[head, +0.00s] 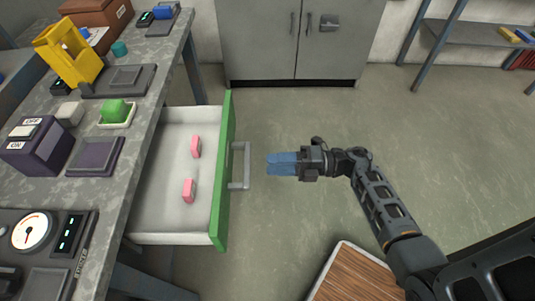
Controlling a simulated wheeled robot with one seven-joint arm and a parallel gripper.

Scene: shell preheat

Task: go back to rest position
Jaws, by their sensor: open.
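My gripper (281,164) has blue fingers and is in the middle of the head view, over the floor. It points left, toward the grey handle (240,166) of the drawer, with a small gap between them. The fingers hold nothing that I can see. The drawer (160,215) is pulled out from the workbench; it has a green front (225,170) and a white inside. Two pink pieces (195,147) and (189,190) lie apart on the drawer floor.
The grey workbench (150,95) on the left holds a purple ON/OFF box (38,145), a yellow device (70,55), a green item (115,110) and a round gauge (32,231). A grey cabinet (260,40) stands at the back. A wooden-topped surface (352,275) is at the bottom. Open floor lies right of the drawer.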

